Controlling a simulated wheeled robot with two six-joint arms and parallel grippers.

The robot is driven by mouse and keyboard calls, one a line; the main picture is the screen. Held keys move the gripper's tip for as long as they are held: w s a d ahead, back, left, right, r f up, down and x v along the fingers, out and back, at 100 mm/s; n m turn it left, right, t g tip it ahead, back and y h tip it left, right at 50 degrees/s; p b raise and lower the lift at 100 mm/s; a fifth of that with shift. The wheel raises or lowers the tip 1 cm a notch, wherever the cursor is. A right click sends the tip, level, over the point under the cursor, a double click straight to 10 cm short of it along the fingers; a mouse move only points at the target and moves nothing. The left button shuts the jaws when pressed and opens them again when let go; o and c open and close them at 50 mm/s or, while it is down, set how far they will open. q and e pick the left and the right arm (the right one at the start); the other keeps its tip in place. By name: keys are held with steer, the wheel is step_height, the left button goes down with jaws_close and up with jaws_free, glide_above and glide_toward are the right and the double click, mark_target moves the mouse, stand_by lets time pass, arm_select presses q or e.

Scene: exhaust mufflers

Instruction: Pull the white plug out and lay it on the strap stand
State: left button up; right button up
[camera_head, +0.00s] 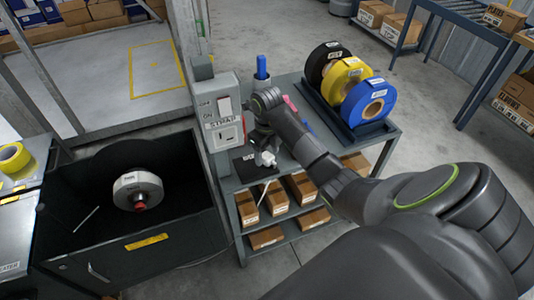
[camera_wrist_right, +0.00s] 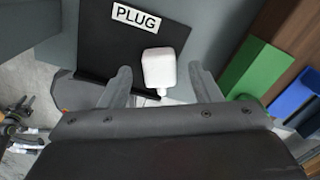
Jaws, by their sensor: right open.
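The white plug (camera_head: 266,158) lies on a black mat (camera_head: 243,165) on top of the grey strap stand (camera_head: 231,184). In the right wrist view the white plug (camera_wrist_right: 159,68) is on the black mat (camera_wrist_right: 93,50) beside its PLUG label. My right gripper (camera_head: 264,142) is over the mat, open; the wrist view shows its two fingers (camera_wrist_right: 160,72) on either side of the plug, with gaps. A white cord hangs from the plug down the stand's front. A grey box (camera_head: 221,108) marked STRAP, with a switch and a socket, rises at the stand's left end. My left gripper is out of view.
Black, yellow and blue strap rolls (camera_head: 374,98) stand in a rack at the stand's right. A blue item (camera_head: 261,67) stands in a holder behind my right gripper. Cartons (camera_head: 276,198) fill the lower shelves. A dark bin (camera_head: 133,255) with a white reel is at left.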

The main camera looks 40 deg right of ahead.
step_height(320, 180, up, 6)
steer(key=shift+p, duration=0.75)
step_height(320, 180, up, 10)
steer(key=p, duration=1)
steer(key=shift+r+p, duration=0.2)
steer(key=shift+p, duration=0.1)
